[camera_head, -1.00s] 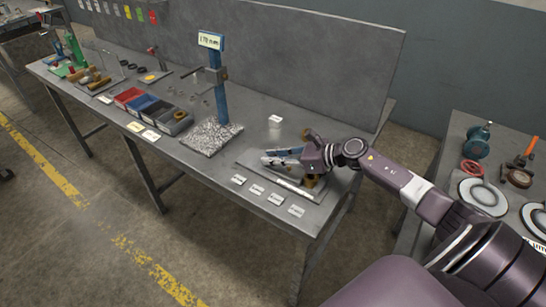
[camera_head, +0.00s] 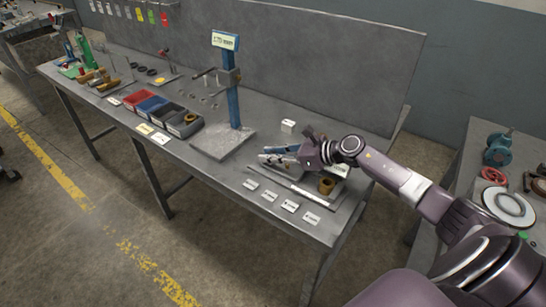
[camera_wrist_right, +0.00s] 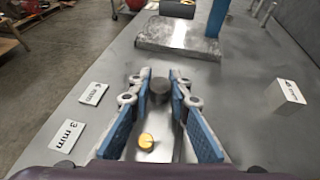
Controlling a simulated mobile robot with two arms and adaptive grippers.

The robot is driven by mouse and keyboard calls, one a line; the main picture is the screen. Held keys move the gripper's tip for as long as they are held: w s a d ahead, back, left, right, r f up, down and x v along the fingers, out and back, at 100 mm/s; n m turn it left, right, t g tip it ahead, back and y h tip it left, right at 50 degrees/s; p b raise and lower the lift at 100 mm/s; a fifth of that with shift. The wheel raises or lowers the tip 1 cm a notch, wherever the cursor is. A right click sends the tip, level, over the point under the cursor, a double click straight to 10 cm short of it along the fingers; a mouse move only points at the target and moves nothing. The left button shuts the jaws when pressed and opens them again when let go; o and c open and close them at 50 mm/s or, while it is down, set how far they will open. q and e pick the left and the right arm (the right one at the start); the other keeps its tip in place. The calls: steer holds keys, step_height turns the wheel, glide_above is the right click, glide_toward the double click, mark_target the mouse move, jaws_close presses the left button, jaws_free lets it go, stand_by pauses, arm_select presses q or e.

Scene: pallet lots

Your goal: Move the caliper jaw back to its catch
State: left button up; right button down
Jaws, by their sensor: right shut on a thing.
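The right gripper (camera_head: 278,154) is over the back of the metal caliper plate (camera_head: 276,186) near the bench's right end. In the right wrist view, its blue-padded fingers (camera_wrist_right: 161,86) are closed around a dark round knob (camera_wrist_right: 160,93), which appears to belong to the caliper jaw. The jaw's body and its catch cannot be made out clearly. A yellow-topped round piece (camera_wrist_right: 146,141) lies between the fingers, nearer the wrist. A brass cylinder (camera_head: 326,186) stands on the plate, right of the gripper. The left gripper is not in view.
A blue post (camera_head: 233,100) with a sign rises from a grey block (camera_head: 222,142), left of the gripper. A small white block (camera_head: 288,126) sits behind it. Label cards (camera_head: 290,206) line the front edge. Coloured bins (camera_head: 152,106) stand further left; the back panel (camera_head: 330,70) bounds the bench.

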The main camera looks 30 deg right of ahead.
mark_target(298, 169)
steer(key=c, duration=2.2)
jaws_free()
steer(key=shift+w+r, duration=0.1)
steer(key=shift+r, duration=0.1)
steer(key=o, duration=0.4)
steer(key=shift+w+f, duration=0.1)
steer(key=shift+o, duration=0.2)
steer(key=shift+s+d, duration=0.35)
steer(key=shift+s, duration=0.2)
steer(key=v, duration=0.9)
steer(key=shift+a, duration=0.1)
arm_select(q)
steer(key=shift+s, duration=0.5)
arm_select(e)
steer(key=shift+v, duration=1)
steer(key=shift+w, duration=0.1)
